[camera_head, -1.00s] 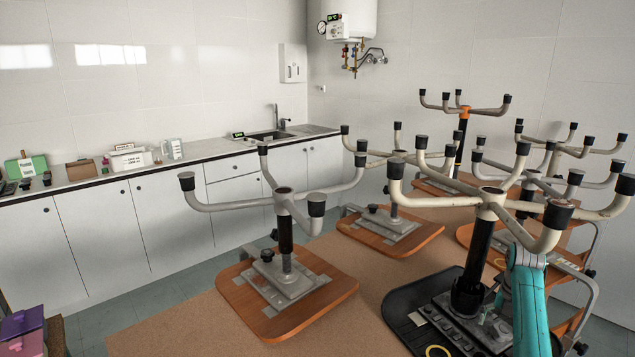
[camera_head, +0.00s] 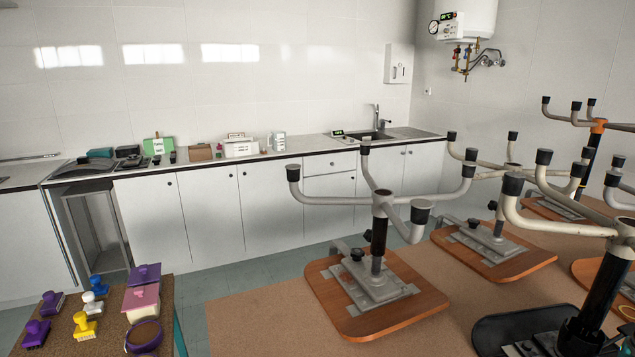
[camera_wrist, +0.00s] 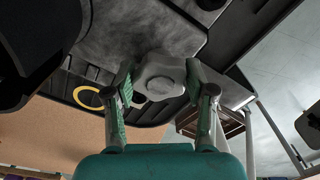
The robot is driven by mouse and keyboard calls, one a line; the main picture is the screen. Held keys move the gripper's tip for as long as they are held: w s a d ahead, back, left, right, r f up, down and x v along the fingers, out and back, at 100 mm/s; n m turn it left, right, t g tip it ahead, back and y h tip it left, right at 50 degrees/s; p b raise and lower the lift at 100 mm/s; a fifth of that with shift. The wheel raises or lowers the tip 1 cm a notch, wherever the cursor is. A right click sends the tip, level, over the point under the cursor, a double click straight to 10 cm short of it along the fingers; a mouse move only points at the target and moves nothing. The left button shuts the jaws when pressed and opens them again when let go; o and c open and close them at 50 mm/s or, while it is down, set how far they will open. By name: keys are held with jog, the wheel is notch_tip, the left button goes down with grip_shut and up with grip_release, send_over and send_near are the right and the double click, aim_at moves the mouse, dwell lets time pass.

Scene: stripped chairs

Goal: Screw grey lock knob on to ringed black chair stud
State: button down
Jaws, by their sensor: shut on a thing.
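The grey lobed lock knob (camera_wrist: 167,70) is between the fingertips of my gripper (camera_wrist: 160,78) in the wrist view. My gripper is shut on it, with one finger on each side. The black chair underside (camera_wrist: 115,48) fills the space behind the knob. A yellow ring (camera_wrist: 88,97) shows on it, left of the knob. The stud itself cannot be made out, and whether the knob touches it cannot be told. In the head view, the black chair seat (camera_head: 492,335) lies upside down at the lower right, cut by the frame. My gripper does not clearly show there.
An upturned wooden chair (camera_head: 345,318) with grey arms stands left of the black one. More upturned chairs, including a wooden one (camera_head: 530,262), crowd the right. A small table (camera_head: 55,345) with coloured stamps stands at lower left. Brown tabletop (camera_head: 255,320) is clear between them.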

jog(key=m, duration=0.4)
jog(key=shift+f+m, duration=0.15)
jog(key=shift+m, duration=0.15)
jog(key=m, duration=0.4)
jog(key=shift+a, duration=0.1)
jog(key=shift+f+m, duration=0.1)
jog(key=shift+m, duration=1.5)
jog(key=shift+m, duration=0.5)
jog(key=m, duration=0.8)
jog(key=shift+m, duration=0.3)
jog(key=shift+s+f+m, duration=0.1)
jog(key=shift+m, duration=0.9)
